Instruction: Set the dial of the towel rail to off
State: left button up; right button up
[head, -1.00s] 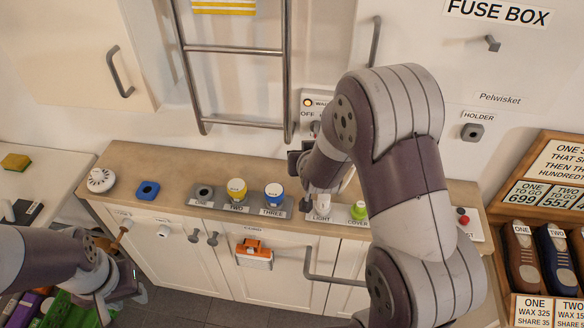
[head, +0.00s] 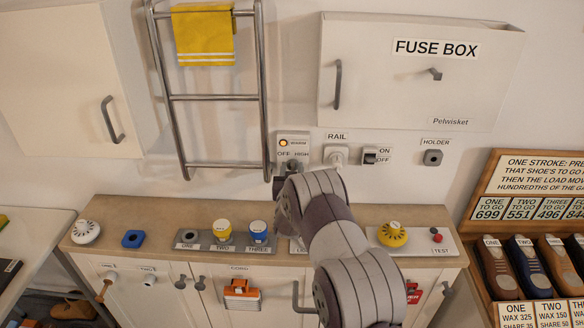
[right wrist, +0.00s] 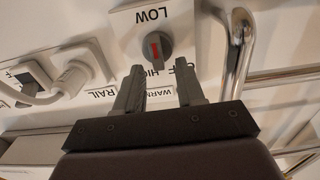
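The towel rail (head: 172,98) is a steel ladder-shaped rail on the wall. Its control panel (head: 297,146) is right of its lower end, with an orange lamp (head: 283,142) and OFF and HIGH labels. The grey dial (right wrist: 157,48) with a red mark shows in the right wrist view, where LOW is above it and OFF and HIGH are below. I cannot tell its setting for sure. My right gripper (right wrist: 159,88) is open and empty, its fingertips just short of the dial. My left gripper is out of view.
A plug in the RAIL socket (head: 336,155) and an ON/OFF switch (head: 370,156) are right of the panel. A yellow towel (head: 204,35) hangs on the rail. The fuse box (head: 420,75) is above. The counter (head: 185,215) below holds several knobs and cups.

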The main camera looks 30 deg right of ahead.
jog(key=shift+w+d, duration=0.2)
jog(key=shift+w, duration=0.1)
jog(key=shift+s, duration=0.1)
grip_shut()
